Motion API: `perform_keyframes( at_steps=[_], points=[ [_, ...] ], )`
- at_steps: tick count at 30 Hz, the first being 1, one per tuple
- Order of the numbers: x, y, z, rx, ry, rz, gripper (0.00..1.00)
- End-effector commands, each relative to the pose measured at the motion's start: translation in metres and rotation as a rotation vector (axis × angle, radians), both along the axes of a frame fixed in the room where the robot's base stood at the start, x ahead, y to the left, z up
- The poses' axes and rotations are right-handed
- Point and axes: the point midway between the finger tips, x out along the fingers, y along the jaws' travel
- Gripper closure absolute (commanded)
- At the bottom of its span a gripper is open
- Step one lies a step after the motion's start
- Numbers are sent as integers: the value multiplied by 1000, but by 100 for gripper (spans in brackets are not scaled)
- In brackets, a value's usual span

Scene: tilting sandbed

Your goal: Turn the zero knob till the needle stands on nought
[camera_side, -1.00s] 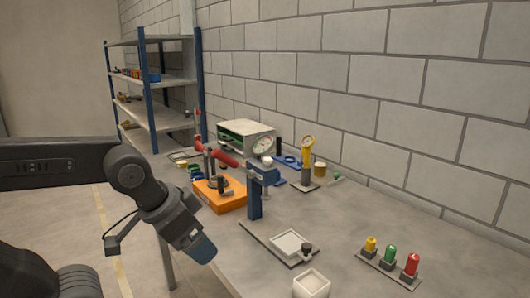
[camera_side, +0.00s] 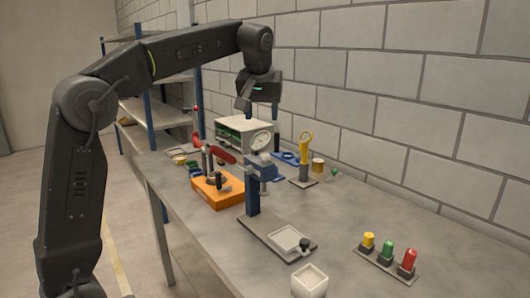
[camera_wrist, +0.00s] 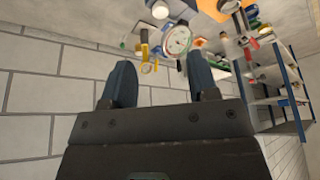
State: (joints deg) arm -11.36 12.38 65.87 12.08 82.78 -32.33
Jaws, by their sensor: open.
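A round white dial (camera_side: 261,140) stands above the blue bracket (camera_side: 262,166) of a post whose base plate holds a white tray (camera_side: 286,239). The dial also shows in the wrist view (camera_wrist: 177,40); its needle is too small to read for certain. A small dark knob (camera_side: 304,244) sits at the right of the base plate; I cannot tell for sure that it is the zero knob. My gripper (camera_side: 262,112) points down in the air above and behind the dial, as the picture shows it. Its fingers are apart in the wrist view (camera_wrist: 161,62), with nothing between them.
An orange box (camera_side: 218,192) with a red-handled clamp stands left of the post. A yellow tool (camera_side: 304,150) stands upright to the right. Yellow, green and red-topped pieces (camera_side: 388,254) stand at the front right. A white cup (camera_side: 309,281) is in front. The right-hand tabletop is mostly clear.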

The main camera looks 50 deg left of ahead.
Motion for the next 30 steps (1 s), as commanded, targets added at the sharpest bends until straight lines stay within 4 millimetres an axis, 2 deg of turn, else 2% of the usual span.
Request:
perform_keyframes(
  at_steps=[5,8,21,25,30],
  points=[
    [6,6,-7,0,1,20,46],
    [9,9,-19,0,2,18,46],
    [33,32,-100,-1,2,17,46],
    [38,37,-115,0,0,16,46],
    [41,40,-125,0,-2,16,46]
  ],
)
